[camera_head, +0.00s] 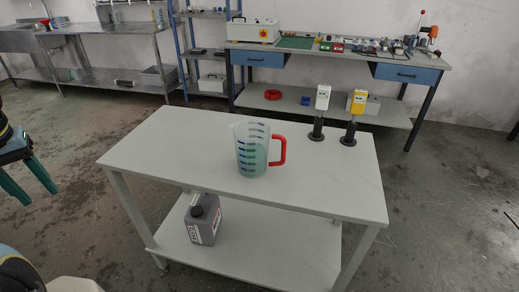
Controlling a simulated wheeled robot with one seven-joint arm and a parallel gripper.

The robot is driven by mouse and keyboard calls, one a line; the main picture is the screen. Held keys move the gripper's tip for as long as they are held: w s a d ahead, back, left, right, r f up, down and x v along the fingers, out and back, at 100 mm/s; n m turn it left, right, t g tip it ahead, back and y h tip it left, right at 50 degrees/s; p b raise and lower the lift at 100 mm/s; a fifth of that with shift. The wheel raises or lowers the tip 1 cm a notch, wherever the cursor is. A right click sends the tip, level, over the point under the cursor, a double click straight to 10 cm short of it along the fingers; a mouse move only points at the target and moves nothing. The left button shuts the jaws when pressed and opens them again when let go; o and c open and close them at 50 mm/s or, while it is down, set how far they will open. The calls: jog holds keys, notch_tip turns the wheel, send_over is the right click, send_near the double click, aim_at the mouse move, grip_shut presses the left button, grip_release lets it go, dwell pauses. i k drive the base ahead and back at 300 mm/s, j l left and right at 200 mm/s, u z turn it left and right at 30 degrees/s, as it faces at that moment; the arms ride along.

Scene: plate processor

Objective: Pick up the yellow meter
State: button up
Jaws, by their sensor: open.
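The yellow meter (357,102) stands upright in a dark stand (348,136) near the far right corner of the grey table (190,150). A similar white meter (323,97) stands just left of it in its own dark stand (316,132). My gripper (41,199) is at the left edge of the view, with its two teal fingers apart and nothing between them. It is off the left side of the table, far from the yellow meter. Part of my gripper's body is cut off by the picture edge.
A clear measuring jug (250,155) with a red handle stands mid-table. A grey canister (203,220) sits on the lower shelf. Behind, a workbench (340,60) holds tools and a white box. A steel sink counter (110,32) is at back left. The table's left part is clear.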

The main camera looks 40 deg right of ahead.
aim_at(359, 99)
jog(key=k+l+u, duration=0.1)
jog(key=l, duration=0.45)
jog(key=k+l+u, duration=0.15)
jog(key=k+l, duration=0.2)
jog(key=l, duration=0.15)
jog(key=k+l+u, duration=0.1)
jog(key=k+l, duration=0.15)
jog(key=l, duration=0.2)
jog(key=k+l+u, duration=0.15)
jog(key=k+l, duration=0.15)
jog(key=l, duration=0.15)
jog(key=k+l+u, duration=0.1)
jog(key=k+l, duration=0.2)
jog(key=l, duration=0.15)
